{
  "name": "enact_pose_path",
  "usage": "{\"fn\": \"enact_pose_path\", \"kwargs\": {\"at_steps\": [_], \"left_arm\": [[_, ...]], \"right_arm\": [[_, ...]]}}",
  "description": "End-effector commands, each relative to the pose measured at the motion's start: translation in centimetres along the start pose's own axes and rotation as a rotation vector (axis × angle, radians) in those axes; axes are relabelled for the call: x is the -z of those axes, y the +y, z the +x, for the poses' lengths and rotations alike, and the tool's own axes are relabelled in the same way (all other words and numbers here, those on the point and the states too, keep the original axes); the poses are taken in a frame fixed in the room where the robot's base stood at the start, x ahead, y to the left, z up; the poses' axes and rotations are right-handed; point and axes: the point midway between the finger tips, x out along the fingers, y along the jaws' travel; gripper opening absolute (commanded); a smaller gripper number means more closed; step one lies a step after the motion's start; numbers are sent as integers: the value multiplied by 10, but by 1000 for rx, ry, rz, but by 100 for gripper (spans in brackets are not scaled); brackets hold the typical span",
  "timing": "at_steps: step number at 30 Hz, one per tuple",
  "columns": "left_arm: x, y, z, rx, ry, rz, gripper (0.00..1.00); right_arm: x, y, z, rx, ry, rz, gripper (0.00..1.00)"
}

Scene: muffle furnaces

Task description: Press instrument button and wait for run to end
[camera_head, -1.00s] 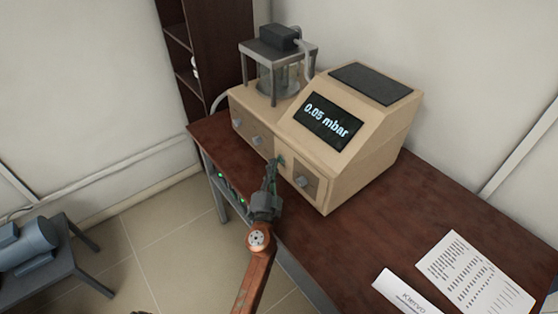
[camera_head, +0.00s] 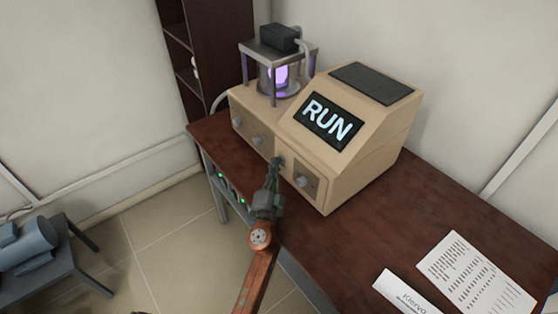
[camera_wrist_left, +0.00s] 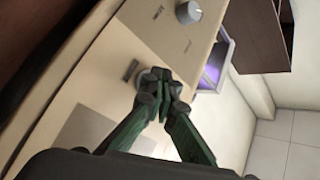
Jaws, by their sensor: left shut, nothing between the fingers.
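The beige instrument (camera_head: 362,150) stands on the dark wooden table. Its sloped screen (camera_head: 329,121) reads "RUN". A glass chamber (camera_head: 281,75) on its left part glows purple. In the left wrist view the shut fingertips (camera_wrist_left: 160,82) are right at the beige panel (camera_wrist_left: 120,68). My right gripper is not in view.
A printed sheet (camera_head: 474,274) and a folded name card (camera_head: 405,293) lie on the table (camera_head: 350,235) at the right. A dark shelf (camera_head: 214,45) stands behind. A blue-grey pump (camera_head: 25,244) sits on a low stand at the lower left. Floor is open between.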

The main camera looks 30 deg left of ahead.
Motion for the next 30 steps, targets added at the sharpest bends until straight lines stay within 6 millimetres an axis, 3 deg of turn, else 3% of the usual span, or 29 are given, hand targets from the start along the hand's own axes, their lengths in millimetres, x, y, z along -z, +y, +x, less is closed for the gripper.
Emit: {"fn": "enact_pose_path", "kwargs": {"at_steps": [30], "left_arm": [[-14, -15, -20, 0, 0, 1, 0]], "right_arm": [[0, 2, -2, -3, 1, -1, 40]]}}
